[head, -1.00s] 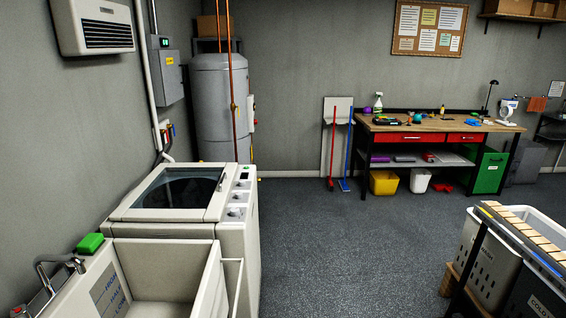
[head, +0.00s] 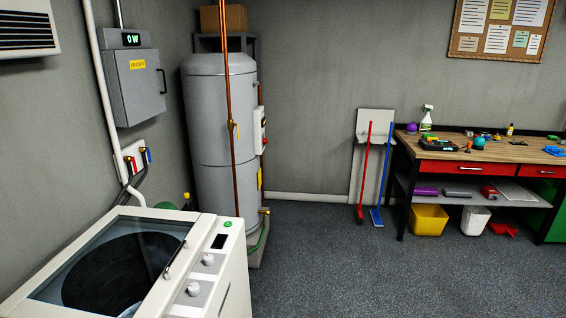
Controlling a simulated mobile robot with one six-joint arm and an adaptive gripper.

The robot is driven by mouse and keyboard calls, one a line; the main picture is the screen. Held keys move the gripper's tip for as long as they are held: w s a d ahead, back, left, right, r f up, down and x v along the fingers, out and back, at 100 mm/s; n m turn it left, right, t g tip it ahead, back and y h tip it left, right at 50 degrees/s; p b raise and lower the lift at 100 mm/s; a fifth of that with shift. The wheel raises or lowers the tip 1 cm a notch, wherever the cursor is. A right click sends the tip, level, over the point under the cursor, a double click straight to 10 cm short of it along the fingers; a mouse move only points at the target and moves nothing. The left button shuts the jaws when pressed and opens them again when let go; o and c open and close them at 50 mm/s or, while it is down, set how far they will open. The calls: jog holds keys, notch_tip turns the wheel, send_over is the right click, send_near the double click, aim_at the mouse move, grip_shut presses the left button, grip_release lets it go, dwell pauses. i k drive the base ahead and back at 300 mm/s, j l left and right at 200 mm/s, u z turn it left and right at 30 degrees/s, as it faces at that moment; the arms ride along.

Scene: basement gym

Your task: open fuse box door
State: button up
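The fuse box (head: 133,84) is a grey metal cabinet on the left wall, above the washing machine. Its door looks shut. The door has a yellow label (head: 138,64) and a dark handle (head: 163,80) on its right side. My gripper is not in view.
A top-loading washing machine (head: 200,262) stands below the box, against the left wall. A grey water tank (head: 207,150) with copper pipes stands in the corner. A workbench (head: 470,165) is at the right. The dark floor (head: 330,265) in the middle is clear.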

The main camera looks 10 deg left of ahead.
aim_at(139, 71)
jog(key=i, duration=2)
jog(key=j+u, duration=0.05)
